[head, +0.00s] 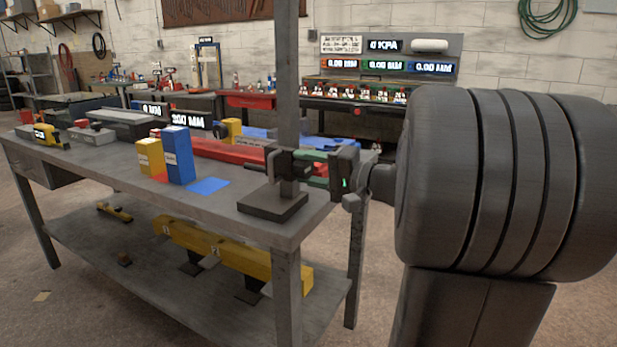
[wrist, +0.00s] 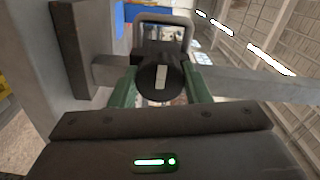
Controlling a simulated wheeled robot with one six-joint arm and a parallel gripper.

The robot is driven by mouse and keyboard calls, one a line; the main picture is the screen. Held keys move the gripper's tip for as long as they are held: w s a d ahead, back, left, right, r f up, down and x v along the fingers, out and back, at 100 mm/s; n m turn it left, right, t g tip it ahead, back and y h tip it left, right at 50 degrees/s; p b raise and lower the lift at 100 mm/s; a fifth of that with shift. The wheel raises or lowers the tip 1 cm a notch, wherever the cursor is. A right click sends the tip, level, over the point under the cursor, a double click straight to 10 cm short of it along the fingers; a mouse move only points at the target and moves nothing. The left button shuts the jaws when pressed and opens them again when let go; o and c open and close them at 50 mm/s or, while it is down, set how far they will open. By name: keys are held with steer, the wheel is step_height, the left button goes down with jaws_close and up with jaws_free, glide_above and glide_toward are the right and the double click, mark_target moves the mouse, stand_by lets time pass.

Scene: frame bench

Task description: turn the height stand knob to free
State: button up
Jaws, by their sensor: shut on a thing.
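The height stand is a grey upright column (head: 288,90) on a dark square base (head: 272,205) at the bench's near right corner. In the wrist view its column (wrist: 262,86) runs across the picture and its base (wrist: 82,45) is at upper left. The stand knob (wrist: 160,85) is round and black, with a white pointer mark upright in the wrist view. My gripper (head: 306,170) reaches it from the right, its green fingers on either side of the knob and shut on it. In the head view the knob is mostly hidden. No "free" label is readable.
A blue block (head: 178,157) and a yellow block (head: 150,158) stand on the bench left of the stand, beside a flat blue patch (head: 208,187). A red bar (head: 225,149) lies behind. A yellow beam (head: 230,252) rests on the lower shelf (head: 100,240).

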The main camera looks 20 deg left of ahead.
stand_by(0.4)
steer(key=o, duration=1)
steer(key=s+d+p, duration=0.1)
steer(key=d+p, duration=0.1)
steer(key=d, duration=1.1)
steer(key=shift+d, duration=0.4)
steer(key=shift+a, duration=0.15)
steer(key=a, duration=0.4)
steer(key=a+b, duration=0.1)
steer(key=a, duration=0.4)
steer(key=w+a+b, duration=0.1)
steer(key=a, duration=0.3)
steer(key=shift+a, duration=0.3)
